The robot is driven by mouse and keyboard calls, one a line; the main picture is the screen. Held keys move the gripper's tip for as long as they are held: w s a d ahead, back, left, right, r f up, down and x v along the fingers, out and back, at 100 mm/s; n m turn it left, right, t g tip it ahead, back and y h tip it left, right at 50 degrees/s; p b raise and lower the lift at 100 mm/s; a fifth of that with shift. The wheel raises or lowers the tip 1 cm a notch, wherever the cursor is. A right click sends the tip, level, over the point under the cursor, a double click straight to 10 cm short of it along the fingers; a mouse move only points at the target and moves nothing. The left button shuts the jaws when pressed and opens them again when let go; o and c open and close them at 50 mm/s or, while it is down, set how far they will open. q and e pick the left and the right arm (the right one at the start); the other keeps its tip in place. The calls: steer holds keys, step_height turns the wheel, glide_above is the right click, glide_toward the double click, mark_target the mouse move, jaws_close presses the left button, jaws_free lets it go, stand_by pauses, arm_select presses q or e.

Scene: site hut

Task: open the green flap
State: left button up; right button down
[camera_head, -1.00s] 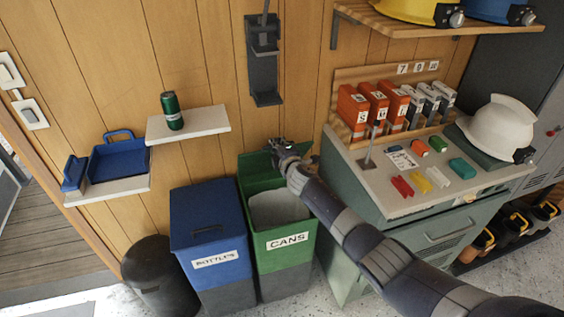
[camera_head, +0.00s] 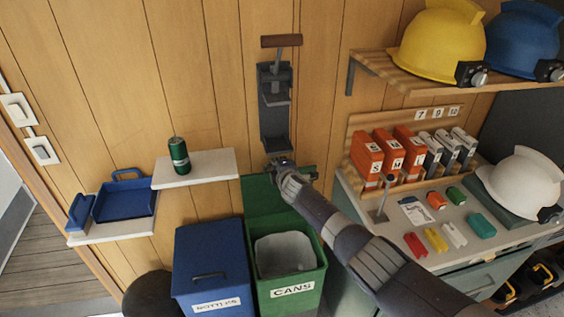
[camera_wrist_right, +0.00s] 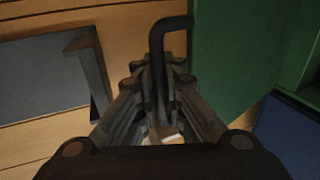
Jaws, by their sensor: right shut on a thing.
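The green flap (camera_head: 262,196) is the lid of the green bin labelled CANS (camera_head: 291,284). It stands raised at the bin's back, close to the wooden wall, and the bin's mouth is uncovered. My right gripper (camera_head: 277,163) is at the flap's top edge. In the right wrist view my right gripper (camera_wrist_right: 160,118) is shut on the flap's dark bent handle (camera_wrist_right: 157,60), with the green flap (camera_wrist_right: 225,65) beside it. The arm covers part of the flap's right side. My left gripper is out of view.
A blue bin labelled BOTTLES (camera_head: 209,265) stands shut left of the green bin. A dark wall-mounted holder (camera_head: 275,112) hangs just above my gripper. A green can (camera_head: 180,156) stands on a white shelf (camera_head: 205,177). A counter (camera_head: 455,255) with small blocks is at the right.

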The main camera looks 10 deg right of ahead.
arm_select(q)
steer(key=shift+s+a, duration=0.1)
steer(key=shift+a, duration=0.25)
arm_select(e)
steer(key=shift+r, duration=0.15)
steer(key=c, duration=1.7)
jaws_free()
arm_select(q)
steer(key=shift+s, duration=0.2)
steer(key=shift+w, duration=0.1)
arm_select(e)
steer(key=shift+s, duration=0.15)
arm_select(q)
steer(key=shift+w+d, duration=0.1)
arm_select(e)
steer(key=v, duration=1.1)
steer(key=shift+s+r, duration=0.2)
steer(key=shift+s, duration=0.15)
